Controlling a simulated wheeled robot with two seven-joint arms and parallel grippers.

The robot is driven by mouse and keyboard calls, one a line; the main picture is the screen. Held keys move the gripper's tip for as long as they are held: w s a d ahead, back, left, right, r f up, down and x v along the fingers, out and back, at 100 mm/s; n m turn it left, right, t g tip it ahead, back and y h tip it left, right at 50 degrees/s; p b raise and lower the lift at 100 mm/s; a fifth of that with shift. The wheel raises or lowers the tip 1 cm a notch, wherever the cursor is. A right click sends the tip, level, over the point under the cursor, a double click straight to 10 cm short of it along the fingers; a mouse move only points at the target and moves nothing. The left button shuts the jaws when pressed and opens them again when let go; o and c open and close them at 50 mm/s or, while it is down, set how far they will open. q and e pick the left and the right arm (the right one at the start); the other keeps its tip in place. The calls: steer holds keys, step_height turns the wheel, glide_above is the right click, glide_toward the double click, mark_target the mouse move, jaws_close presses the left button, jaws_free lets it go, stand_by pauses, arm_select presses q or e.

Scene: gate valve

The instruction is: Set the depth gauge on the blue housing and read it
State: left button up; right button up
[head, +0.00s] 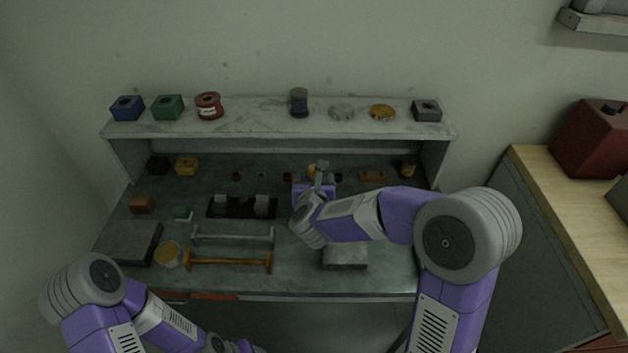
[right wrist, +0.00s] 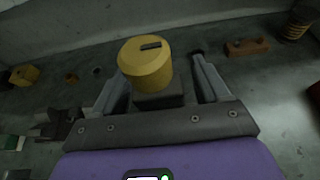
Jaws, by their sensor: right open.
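The blue housing (head: 127,108) is a small block with a round opening on top, at the left end of the raised shelf. A yellow cylinder (right wrist: 146,63) with a dark mark on top and a dark block under it stands on the bench; it looks like the depth gauge. In the head view my right gripper (head: 318,176) partly hides it. My right gripper (right wrist: 158,72) is open, with one finger on each side of the dark block and cylinder. I cannot tell whether they touch. My left arm is low at the left, its gripper out of view.
The shelf (head: 270,127) also holds a green housing (head: 167,107), a red spool (head: 208,106) and a grey block (head: 427,110). Two bar handles, a black rack (head: 242,207) and small parts lie on the bench. A red can (head: 592,140) stands on the right counter.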

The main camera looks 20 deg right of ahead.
steer(key=shift+r, duration=0.1)
steer(key=shift+r+p, duration=0.2)
steer(key=shift+p, duration=0.15)
steer(key=p+v, duration=0.1)
steer(key=v, duration=1.1)
